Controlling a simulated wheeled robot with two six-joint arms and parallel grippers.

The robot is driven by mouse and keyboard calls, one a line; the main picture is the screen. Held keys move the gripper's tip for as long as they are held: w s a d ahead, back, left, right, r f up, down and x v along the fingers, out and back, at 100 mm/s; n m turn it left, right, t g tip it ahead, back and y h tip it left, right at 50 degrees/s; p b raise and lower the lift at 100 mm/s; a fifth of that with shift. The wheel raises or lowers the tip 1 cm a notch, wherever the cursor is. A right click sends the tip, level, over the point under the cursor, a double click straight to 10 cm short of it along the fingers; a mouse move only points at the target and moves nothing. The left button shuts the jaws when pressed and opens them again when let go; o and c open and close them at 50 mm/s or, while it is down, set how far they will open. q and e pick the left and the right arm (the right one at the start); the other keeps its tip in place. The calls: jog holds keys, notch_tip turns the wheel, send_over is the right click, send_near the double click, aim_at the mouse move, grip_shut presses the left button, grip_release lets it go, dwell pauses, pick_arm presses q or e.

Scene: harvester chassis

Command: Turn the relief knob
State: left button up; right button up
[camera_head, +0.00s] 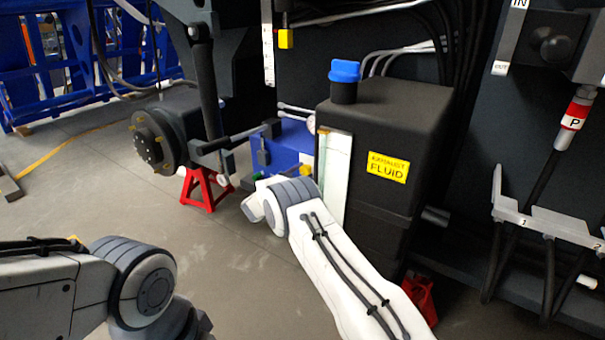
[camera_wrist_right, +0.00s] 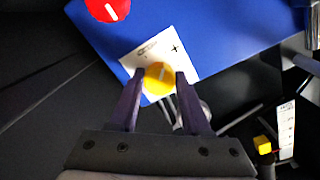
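A round yellow knob (camera_wrist_right: 158,78) with a pale line on its face sits on a white label (camera_wrist_right: 186,52) on a blue box (camera_wrist_right: 225,40). A red knob (camera_wrist_right: 108,8) with a white line is at the top left of the right wrist view. My right gripper (camera_wrist_right: 159,76) has its fingers apart, one fingertip on either side of the yellow knob; I cannot tell whether they touch it. The blue box also shows in the head view (camera_head: 285,148), where the right gripper's fingers are hidden. My left arm shows at lower left, its gripper out of frame.
A black tank (camera_head: 385,125) with a blue cap (camera_head: 345,72) and a yellow label stands right of the blue box. A wheel hub (camera_head: 155,140) and a red stand (camera_head: 205,188) are on the left. A small yellow block (camera_wrist_right: 263,145) is at lower right in the wrist view.

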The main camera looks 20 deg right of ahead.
jog(key=o, duration=0.4)
jog(key=shift+a, duration=0.15)
jog(key=shift+p+v, duration=1.4)
jog(key=shift+v, duration=3.75)
